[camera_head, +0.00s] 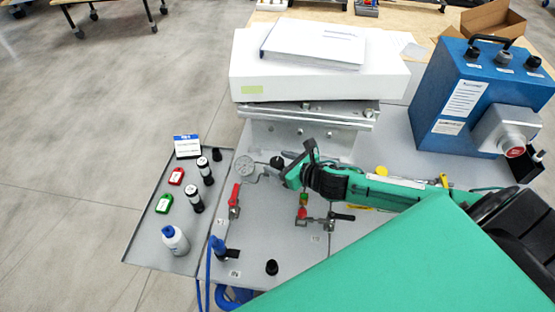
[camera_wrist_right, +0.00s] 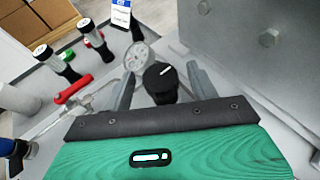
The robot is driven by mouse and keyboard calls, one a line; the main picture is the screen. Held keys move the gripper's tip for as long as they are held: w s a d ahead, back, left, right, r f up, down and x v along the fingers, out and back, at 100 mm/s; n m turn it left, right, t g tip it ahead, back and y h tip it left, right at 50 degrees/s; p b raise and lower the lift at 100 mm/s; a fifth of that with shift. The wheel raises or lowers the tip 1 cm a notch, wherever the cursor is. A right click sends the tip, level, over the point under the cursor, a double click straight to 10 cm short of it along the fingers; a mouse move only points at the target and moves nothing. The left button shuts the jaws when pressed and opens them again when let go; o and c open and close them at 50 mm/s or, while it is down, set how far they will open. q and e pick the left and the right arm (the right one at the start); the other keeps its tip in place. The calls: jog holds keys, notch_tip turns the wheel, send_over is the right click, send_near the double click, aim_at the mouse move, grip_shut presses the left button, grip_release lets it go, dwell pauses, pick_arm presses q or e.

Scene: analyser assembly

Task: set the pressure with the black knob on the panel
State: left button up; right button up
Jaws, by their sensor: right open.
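The black knob (camera_head: 276,162) is on the panel (camera_head: 262,215), just right of a round pressure gauge (camera_head: 246,167). In the right wrist view, the knob (camera_wrist_right: 160,78) has a white mark on its face, and the gauge (camera_wrist_right: 137,55) is behind it to the left. My right gripper (camera_head: 284,160) is open at the knob. In the right wrist view, its two grey fingers (camera_wrist_right: 161,80) are on either side of the knob, with a gap visible on each side. I cannot tell how far down the knob they reach. The gauge reading is too small to tell. My left gripper is not in view.
A red-handled valve (camera_head: 235,196) and a black-handled valve (camera_head: 325,218) are nearby. A metal block (camera_head: 305,130) stands behind the knob. A blue box (camera_head: 480,100) is at the right.

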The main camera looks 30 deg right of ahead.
jog(key=shift+w+a+f, duration=0.2)
jog(key=shift+w+f, duration=0.05)
jog(key=shift+w, duration=0.3)
jog(key=c, duration=1)
